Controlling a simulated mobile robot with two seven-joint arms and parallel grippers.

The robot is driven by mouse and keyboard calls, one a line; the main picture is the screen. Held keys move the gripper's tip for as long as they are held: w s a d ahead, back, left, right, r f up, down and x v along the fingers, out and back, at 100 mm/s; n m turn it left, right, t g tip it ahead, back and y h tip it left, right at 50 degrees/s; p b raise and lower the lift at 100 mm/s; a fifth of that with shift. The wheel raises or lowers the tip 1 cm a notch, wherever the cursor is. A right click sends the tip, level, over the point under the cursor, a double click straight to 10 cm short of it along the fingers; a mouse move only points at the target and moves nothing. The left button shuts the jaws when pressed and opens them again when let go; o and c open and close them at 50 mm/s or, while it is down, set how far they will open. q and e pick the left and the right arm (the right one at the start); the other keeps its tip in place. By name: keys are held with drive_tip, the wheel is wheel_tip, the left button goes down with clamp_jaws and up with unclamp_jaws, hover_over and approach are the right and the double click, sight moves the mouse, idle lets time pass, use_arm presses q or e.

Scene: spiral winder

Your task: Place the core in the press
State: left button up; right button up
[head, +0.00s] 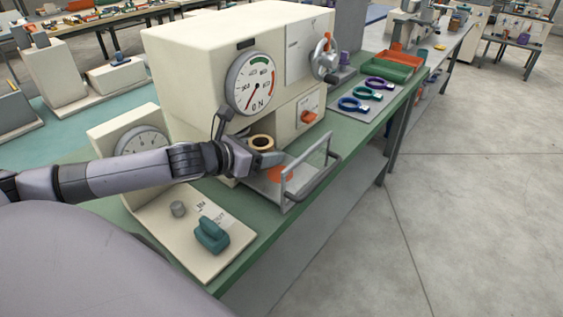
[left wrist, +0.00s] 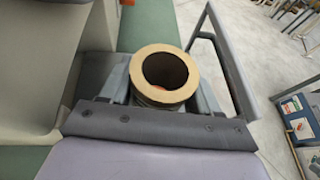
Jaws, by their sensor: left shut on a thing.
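The core (head: 262,149) is a short tan ring with a dark hollow middle. My left gripper (head: 264,157) is shut on it, and the core stands up between the fingers. The left wrist view shows the core's pale rim (left wrist: 165,98) between the two grey fingers. The press (head: 195,55) is a large cream machine with a round dial. At its front is a metal plate (head: 262,187) with an orange spot (head: 279,174), behind a raised guard frame (head: 308,168). The core is at the plate's back-left side in the head view; whether it touches anything there is unclear. My right gripper is out of view.
The guard frame stands close to the right of my left gripper. A cream panel with a teal handle (head: 211,234) lies nearer on the green bench. A grey tray with coloured rings (head: 368,98) and red and green bins (head: 386,66) are farther along.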

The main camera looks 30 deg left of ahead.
use_arm(q)
drive_tip(key=x, duration=0.6)
drive_tip(key=shift+w+f, duration=0.15)
drive_tip(key=shift+f, duration=0.2)
wheel_tip(320, 180, down, 4)
drive_tip(key=b, duration=0.4)
drive_tip(key=shift+f+b, duration=0.1)
drive_tip(key=shift+b, duration=0.2)
drive_tip(key=o, duration=1.1)
drive_tip(key=shift+c, duration=0.2)
